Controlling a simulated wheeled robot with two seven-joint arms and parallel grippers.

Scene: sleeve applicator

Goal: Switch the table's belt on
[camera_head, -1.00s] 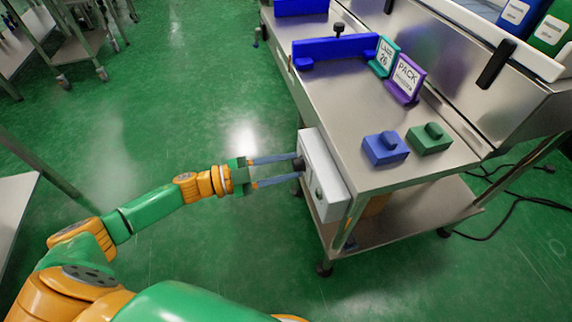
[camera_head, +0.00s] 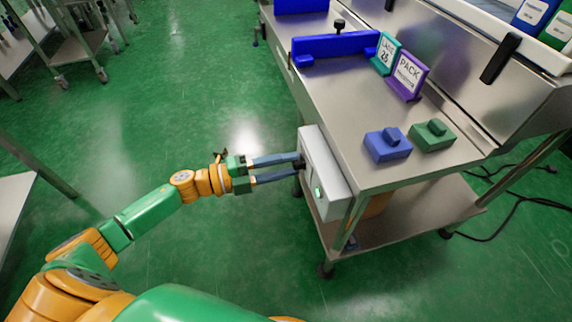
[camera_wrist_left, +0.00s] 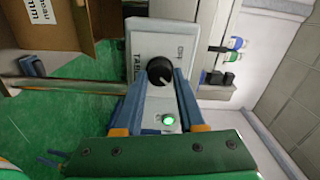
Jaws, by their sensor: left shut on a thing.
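The grey-white switch box (camera_head: 326,178) is fixed to the near left side of the steel table (camera_head: 385,180). It has a black round knob (camera_wrist_left: 160,71) and a green lamp (camera_head: 318,191). The lamp glows bright green, and it also shows lit in the left wrist view (camera_wrist_left: 168,120). My left gripper (camera_head: 297,165) reaches the box from the left. Its two blue-grey fingers are shut on the knob, one on each side, and partly hide it in the head view. My right gripper is in no view.
On the table stand a blue block (camera_head: 387,146) and a green block (camera_head: 432,135), each with a raised top, a blue rail (camera_head: 335,45) and teal and purple signs (camera_head: 408,76). Black cables (camera_head: 515,205) lie on the floor at right.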

